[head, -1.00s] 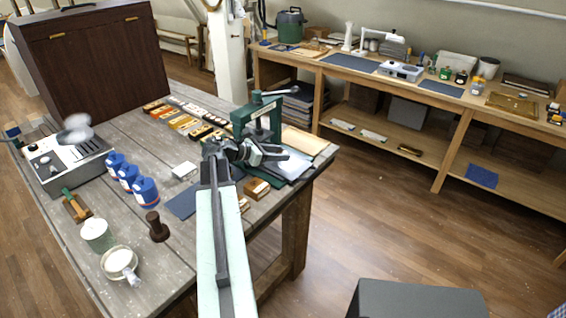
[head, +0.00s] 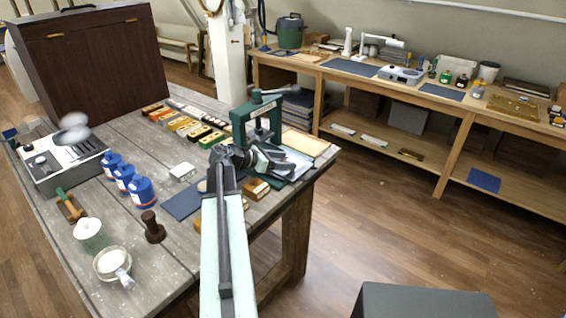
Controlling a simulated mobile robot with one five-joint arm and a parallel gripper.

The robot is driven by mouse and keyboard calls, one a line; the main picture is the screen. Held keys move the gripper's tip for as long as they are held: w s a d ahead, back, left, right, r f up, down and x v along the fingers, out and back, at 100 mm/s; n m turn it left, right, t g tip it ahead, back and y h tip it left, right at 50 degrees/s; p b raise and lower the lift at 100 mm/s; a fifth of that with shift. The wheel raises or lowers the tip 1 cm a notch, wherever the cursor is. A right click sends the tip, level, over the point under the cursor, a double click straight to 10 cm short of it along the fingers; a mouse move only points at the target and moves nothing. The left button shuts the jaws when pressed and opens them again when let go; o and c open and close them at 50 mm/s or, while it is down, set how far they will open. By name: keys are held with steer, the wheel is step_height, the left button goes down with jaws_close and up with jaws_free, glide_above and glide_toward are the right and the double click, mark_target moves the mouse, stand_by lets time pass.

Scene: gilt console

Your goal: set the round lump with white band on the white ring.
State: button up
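My gripper (head: 268,158) is at the end of my pale arm, over the right part of the grey wooden table (head: 125,165), in front of the green press. Its dark fingers point right; they are too small and cluttered to show whether they are apart or hold something. I cannot surely make out the round lump with white band. A small pale round thing (head: 203,186) shows just left of my wrist, partly hidden by it; I cannot tell if it is the white ring.
A green press (head: 240,118) stands behind my gripper. Blue bottles (head: 142,190), a dark brown knobbed piece (head: 153,228), a white-filled dish (head: 112,263) and a grey device (head: 55,165) occupy the left side. Wooden blocks (head: 257,188) lie near the right edge. Open floor lies right.

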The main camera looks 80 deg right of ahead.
steer(key=shift+r, duration=0.15)
steer(key=p+v, duration=0.4)
steer(key=v, duration=0.8)
steer(key=shift+p, duration=0.4)
